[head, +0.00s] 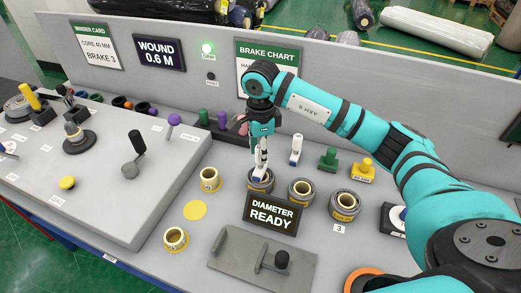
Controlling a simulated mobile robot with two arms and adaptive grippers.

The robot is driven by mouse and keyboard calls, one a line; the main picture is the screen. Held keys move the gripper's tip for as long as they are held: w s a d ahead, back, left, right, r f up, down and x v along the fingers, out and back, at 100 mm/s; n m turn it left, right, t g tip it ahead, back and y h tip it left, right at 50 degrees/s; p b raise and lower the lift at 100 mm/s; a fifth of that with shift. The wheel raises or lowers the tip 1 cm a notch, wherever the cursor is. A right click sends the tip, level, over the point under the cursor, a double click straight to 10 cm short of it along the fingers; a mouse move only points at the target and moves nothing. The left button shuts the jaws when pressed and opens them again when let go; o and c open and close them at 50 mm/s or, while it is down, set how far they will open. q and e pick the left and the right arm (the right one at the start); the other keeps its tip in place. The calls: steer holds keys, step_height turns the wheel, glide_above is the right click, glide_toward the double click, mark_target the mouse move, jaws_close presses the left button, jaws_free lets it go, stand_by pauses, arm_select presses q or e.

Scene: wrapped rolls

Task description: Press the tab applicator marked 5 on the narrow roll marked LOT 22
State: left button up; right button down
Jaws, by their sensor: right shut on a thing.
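My right gripper (261,140) points down and is shut on a slim white tab applicator (261,158). The applicator is upright, with its lower end at the top of a narrow dark roll (260,186). I cannot tell whether they touch. Two similar rolls stand to the right, a middle one (301,194) and a right one (345,208), both with yellow labels. The lot marks and the applicator's number are too small to read. A white applicator (296,150), a green one (328,160) and a yellow one (363,171) stand behind the rolls. My left gripper is out of view.
A display (272,215) reading "DIAMETER READY" stands in front of the rolls. A grey plate with a black-knobbed lever (240,262) lies nearer. Two yellow-banded cores, an upper (210,181) and a lower (175,240), stand left. A sloped control panel (105,165) fills the left.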

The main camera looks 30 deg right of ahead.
steer(key=shift+f+b, duration=0.55)
steer(key=shift+f, duration=0.1)
stand_by(0.3)
steer(key=shift+f, duration=0.15)
stand_by(1.6)
step_height(320, 180, up, 2)
steer(key=shift+p, duration=0.35)
steer(key=shift+r+p, duration=1.7)
steer(key=shift+r, duration=1.45)
